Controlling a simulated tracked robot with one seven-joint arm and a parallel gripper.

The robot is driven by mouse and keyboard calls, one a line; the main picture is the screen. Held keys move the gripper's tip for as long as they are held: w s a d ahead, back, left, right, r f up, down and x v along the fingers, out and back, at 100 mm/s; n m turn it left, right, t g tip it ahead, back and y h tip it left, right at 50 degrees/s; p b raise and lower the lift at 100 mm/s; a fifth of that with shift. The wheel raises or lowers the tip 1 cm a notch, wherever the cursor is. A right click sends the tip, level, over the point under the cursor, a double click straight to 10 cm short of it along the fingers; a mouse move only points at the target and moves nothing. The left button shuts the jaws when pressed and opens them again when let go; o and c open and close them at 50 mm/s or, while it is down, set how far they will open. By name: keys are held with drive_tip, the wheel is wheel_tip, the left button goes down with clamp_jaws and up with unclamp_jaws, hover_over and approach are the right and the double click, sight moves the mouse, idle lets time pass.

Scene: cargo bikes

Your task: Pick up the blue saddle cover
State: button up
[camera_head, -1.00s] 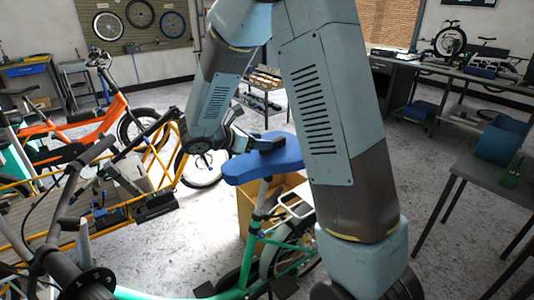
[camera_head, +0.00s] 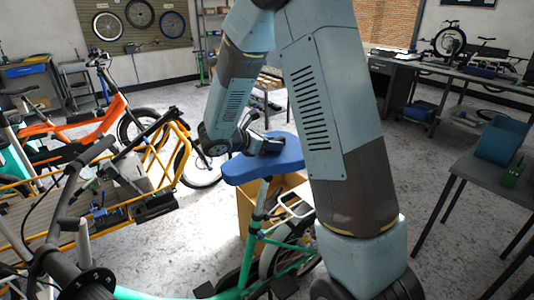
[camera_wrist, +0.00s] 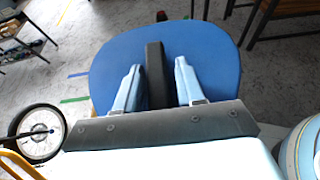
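The blue saddle cover (camera_head: 262,168) sits on the seat of the green bike (camera_head: 262,245) in the head view. It fills the upper middle of the wrist view (camera_wrist: 215,60). A dark upright bar or tab (camera_wrist: 155,78) stands over the cover's middle; I cannot tell what it is fixed to. My gripper (camera_wrist: 158,66) is over the cover, its two pale fingers one on each side of the bar. A gap shows at the right finger; the left finger is very close to the bar. In the head view my gripper (camera_head: 256,143) is low over the cover and partly hidden by my wrist.
A yellow-framed cargo bed (camera_head: 165,160) and an orange bike (camera_head: 75,125) stand to the left. A cardboard box (camera_head: 248,205) is behind the green bike. Grey workbenches (camera_head: 480,150) stand to the right. Open floor lies between.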

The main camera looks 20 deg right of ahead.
clamp_jaws()
